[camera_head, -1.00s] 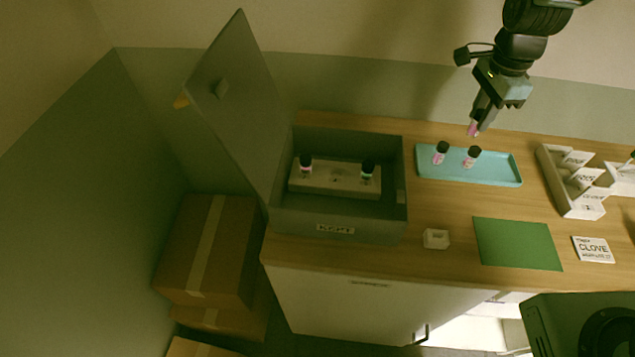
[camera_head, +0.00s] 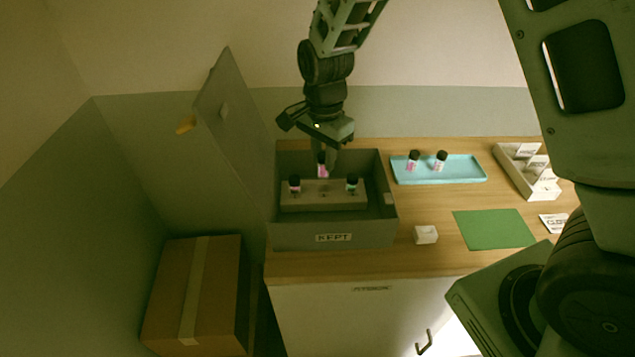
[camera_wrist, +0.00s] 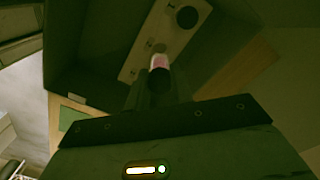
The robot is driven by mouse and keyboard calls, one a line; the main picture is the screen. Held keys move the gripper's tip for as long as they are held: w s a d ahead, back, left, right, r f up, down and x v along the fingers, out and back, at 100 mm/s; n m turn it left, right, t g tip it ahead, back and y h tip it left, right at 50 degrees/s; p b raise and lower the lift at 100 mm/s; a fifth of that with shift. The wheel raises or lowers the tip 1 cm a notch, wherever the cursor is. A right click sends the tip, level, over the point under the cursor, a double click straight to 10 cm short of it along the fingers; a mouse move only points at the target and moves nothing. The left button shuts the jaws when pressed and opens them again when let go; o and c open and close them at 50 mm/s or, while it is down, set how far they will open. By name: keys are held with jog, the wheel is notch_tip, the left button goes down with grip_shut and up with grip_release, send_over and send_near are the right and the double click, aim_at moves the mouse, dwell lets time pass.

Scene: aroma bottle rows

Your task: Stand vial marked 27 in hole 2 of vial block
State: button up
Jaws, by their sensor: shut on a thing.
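My gripper (camera_head: 326,160) is shut on a vial (camera_head: 322,169) with a dark cap and a pink-and-white label. It holds the vial upright above the vial block (camera_head: 318,202), over its middle part. The vial also shows in the wrist view (camera_wrist: 160,62), below the dark fingers. The block is pale and lies inside the open grey box (camera_head: 336,240) marked KEPT. One dark-capped vial (camera_head: 294,184) stands at the block's left end and another (camera_head: 352,185) at its right end. I cannot read the number on the held vial.
The box lid (camera_head: 232,120) stands open at the left. A blue tray (camera_head: 462,177) with two vials lies to the right. A small white holder (camera_head: 426,235), a green mat (camera_head: 494,230) and a divided rack (camera_head: 520,180) are on the counter. A carton (camera_head: 165,300) is on the floor.

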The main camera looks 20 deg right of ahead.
aim_at(324, 178)
jog(key=shift+f+p, duration=0.75)
jog(key=shift+f, duration=2.45)
jog(key=shift+f, duration=0.2)
jog(key=o, duration=1)
jog(key=shift+r, duration=0.1)
jog(key=shift+c, duration=0.2)
